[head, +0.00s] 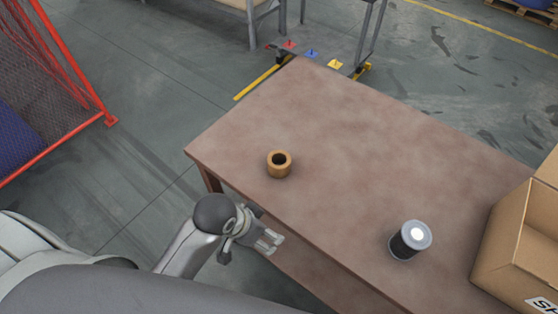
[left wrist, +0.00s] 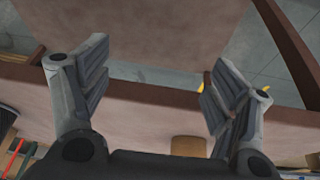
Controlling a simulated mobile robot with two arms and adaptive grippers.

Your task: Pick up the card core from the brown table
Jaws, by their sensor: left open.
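The card core (head: 279,164) is a short tan-brown ring with a dark hole. It stands upright on the brown table (head: 340,120), near its left front edge. My left gripper (head: 268,242) is beside the table's front edge, nearer to me than the core and apart from it. In the left wrist view my left gripper (left wrist: 155,85) shows two spread fingers with nothing between them. A tan shape, which looks like the card core (left wrist: 188,146), shows low in that view, partly hidden by the gripper. My right gripper is not in view.
A dark cylinder with a pale top (head: 410,240) stands on the table at the right, beside an open cardboard box (head: 510,250). The tabletop around the core is clear. A red mesh fence (head: 60,80) stands at the left. Coloured pieces lie beyond the table.

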